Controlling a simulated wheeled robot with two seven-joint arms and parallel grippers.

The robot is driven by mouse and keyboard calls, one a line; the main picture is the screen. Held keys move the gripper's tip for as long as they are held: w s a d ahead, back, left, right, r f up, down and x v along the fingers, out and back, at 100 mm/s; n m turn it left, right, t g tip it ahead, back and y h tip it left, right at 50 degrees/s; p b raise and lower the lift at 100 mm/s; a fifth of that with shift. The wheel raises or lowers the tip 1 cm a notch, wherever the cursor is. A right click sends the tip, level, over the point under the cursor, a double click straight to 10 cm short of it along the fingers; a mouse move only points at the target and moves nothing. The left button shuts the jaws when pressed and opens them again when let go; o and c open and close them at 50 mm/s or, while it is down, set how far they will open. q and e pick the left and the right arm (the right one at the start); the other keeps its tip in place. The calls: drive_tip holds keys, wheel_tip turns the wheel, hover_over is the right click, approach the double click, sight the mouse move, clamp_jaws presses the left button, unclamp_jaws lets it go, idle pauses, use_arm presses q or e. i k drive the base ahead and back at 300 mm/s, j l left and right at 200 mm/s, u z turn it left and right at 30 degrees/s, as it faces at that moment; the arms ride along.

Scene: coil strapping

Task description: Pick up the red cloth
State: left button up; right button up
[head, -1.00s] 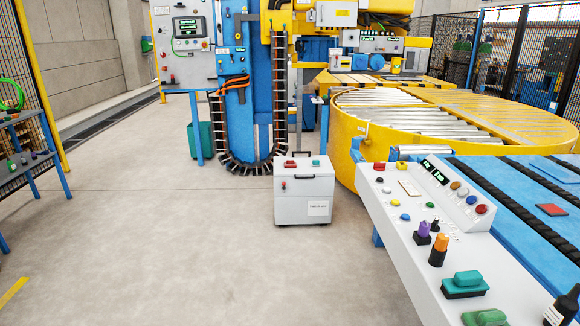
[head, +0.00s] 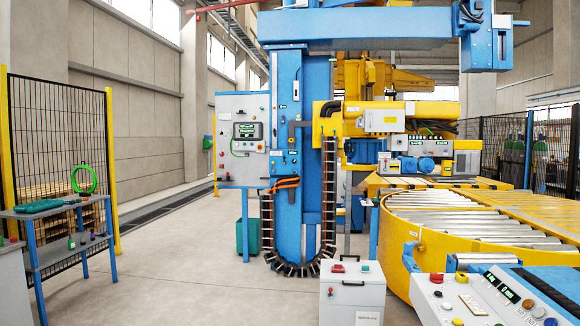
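No red cloth can be made out in the head view now. A flat red square lay on the blue conveyor bed in the earlier frame; that part of the bed is now out of the picture. The upper end of the blue conveyor bed (head: 548,287) still shows at the lower right, beside the grey control panel (head: 468,300). Neither of my grippers is in view.
A white cabinet (head: 352,298) with small red and green items on top stands at the lower middle. The yellow roller turntable (head: 402,248) is behind it at right. A blue bench (head: 60,212) with a green hose stands left. The grey floor between is clear.

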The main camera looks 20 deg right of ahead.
sight(337, 268)
drive_tip(key=i+l+z, duration=0.2)
drive_tip(key=i+z, duration=0.15)
drive_tip(key=i, duration=0.2)
drive_tip(key=i+z, duration=0.3)
drive_tip(key=i, duration=0.25)
drive_tip(key=i+l, duration=0.1)
drive_tip(key=i, duration=1.1)
drive_tip(key=i+l+z, duration=0.1)
drive_tip(key=i, duration=1.1)
